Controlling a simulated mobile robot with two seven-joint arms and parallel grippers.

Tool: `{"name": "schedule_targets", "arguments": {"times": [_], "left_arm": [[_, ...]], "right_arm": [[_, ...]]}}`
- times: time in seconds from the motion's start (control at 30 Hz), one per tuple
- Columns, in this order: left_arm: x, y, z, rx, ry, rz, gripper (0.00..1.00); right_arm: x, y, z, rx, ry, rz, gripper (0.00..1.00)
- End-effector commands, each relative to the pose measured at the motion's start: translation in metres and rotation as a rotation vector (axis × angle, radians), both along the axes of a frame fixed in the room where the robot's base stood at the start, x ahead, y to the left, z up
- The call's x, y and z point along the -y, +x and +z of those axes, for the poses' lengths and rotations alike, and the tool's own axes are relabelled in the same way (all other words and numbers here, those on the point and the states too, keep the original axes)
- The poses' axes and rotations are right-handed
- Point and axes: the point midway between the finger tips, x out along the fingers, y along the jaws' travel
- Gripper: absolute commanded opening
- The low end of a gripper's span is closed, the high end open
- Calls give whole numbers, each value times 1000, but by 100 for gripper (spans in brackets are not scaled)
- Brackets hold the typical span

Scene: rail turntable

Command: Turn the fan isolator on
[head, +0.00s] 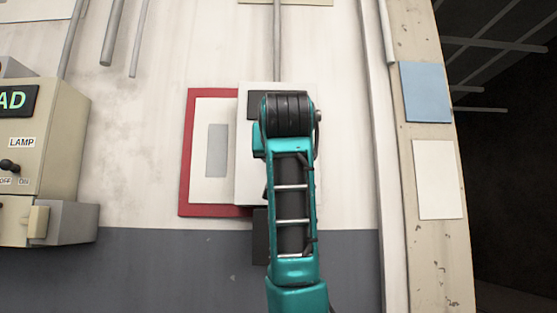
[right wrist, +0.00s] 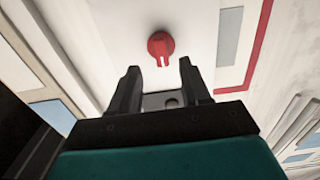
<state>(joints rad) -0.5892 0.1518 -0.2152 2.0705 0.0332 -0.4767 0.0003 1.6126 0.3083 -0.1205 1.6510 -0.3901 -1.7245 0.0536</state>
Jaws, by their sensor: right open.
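A white box (head: 246,170), which I take to be the fan isolator, is on the wall behind my right arm in the head view. The arm covers its right part and its front. In the right wrist view, a red rotary knob (right wrist: 160,45) sits on the white face, its ridge pointing down toward my gripper in that picture. My right gripper (right wrist: 160,78) is open and empty, its two dark fingers short of the knob and apart from it. The head view hides this gripper behind the arm. My left gripper is not in view.
A red-bordered panel (head: 184,165) is left of the white box. A beige lamp box (head: 50,140) with a black switch and a grey box below it are at the far left. A conduit (head: 277,45) runs above the white box. Blue (head: 426,92) and white (head: 437,180) sheets are at right.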

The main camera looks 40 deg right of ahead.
Motion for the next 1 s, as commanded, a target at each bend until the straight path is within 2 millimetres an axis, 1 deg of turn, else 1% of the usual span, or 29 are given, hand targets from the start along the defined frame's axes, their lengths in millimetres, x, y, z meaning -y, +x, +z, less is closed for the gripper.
{"name": "schedule_targets", "arguments": {"times": [0.03, 0.1, 0.3, 0.5, 0.77, 1.0], "left_arm": [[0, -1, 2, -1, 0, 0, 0], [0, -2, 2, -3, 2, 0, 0], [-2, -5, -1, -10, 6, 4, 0], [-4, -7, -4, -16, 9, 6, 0], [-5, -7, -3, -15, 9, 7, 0], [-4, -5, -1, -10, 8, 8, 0]], "right_arm": [[9, 9, 0, -4, 2, -3, 47], [17, 20, 0, -2, 2, -2, 47], [37, 43, 1, -2, 1, -2, 47], [45, 53, 0, 1, 1, 0, 47], [45, 54, 0, 1, 1, 0, 47], [45, 54, 0, 1, 0, 0, 25]]}}
